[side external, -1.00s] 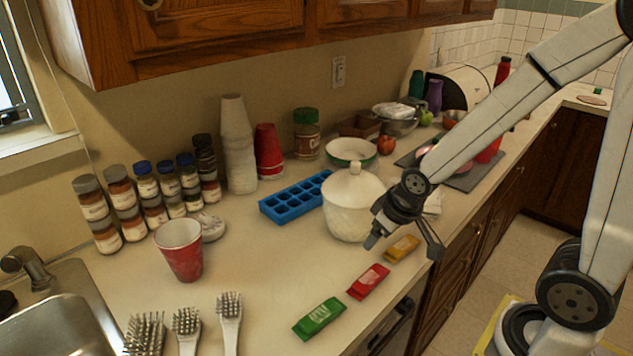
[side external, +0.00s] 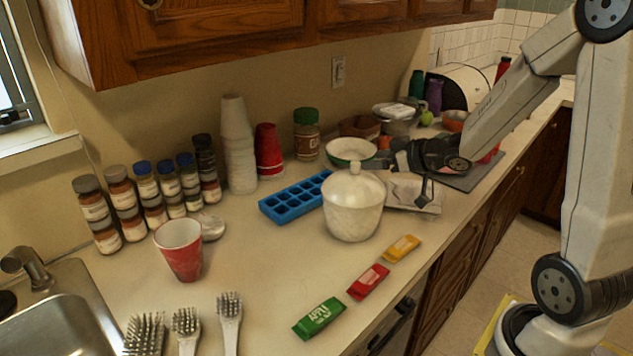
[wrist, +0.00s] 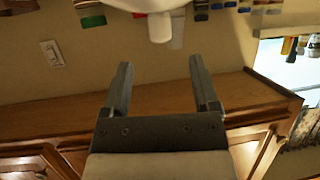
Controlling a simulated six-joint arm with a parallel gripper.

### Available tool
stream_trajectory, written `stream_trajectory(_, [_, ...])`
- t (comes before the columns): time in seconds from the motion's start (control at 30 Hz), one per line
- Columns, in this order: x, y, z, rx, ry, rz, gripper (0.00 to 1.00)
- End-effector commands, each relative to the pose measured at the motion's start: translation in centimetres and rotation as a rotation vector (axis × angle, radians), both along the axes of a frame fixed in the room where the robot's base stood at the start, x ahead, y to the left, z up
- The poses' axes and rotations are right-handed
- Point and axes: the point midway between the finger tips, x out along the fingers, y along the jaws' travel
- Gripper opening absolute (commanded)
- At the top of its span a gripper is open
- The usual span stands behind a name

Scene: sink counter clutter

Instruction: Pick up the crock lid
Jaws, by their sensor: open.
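The white crock (side external: 352,220) stands upright on the counter in the side view. Its white domed lid (side external: 353,186) is on it, with a small knob on top. My gripper (side external: 404,168) is open and empty, to the right of and behind the crock, clear of the lid. In the wrist view, the picture is upside down. The lid's knob (wrist: 160,28) shows at the top edge, beyond and between my open fingers (wrist: 162,88). Most of the crock is cut off there.
A bowl (side external: 350,149) stands behind the crock and a blue ice tray (side external: 292,198) to its left. Yellow (side external: 401,248), red (side external: 368,281) and green (side external: 319,317) packets lie in front. A white packet (side external: 412,192) lies under my gripper. Wooden cabinets (side external: 220,35) hang above.

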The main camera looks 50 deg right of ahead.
Motion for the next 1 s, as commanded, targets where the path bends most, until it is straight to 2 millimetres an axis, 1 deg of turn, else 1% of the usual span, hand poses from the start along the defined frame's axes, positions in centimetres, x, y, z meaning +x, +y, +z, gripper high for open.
stream_trajectory(0.2, [0.2,0.0,-0.1,0.001,-0.001,0.002,0.77])
stream_trajectory(0.5, [2.0,0.3,-0.9,0.0,0.001,0.001,0.77])
stream_trajectory(0.87, [2.6,0.4,-1.1,-0.001,0.0,0.001,0.77])
stream_trajectory(1.0, [3.3,0.5,-1.5,0.001,0.001,0.001,0.77])
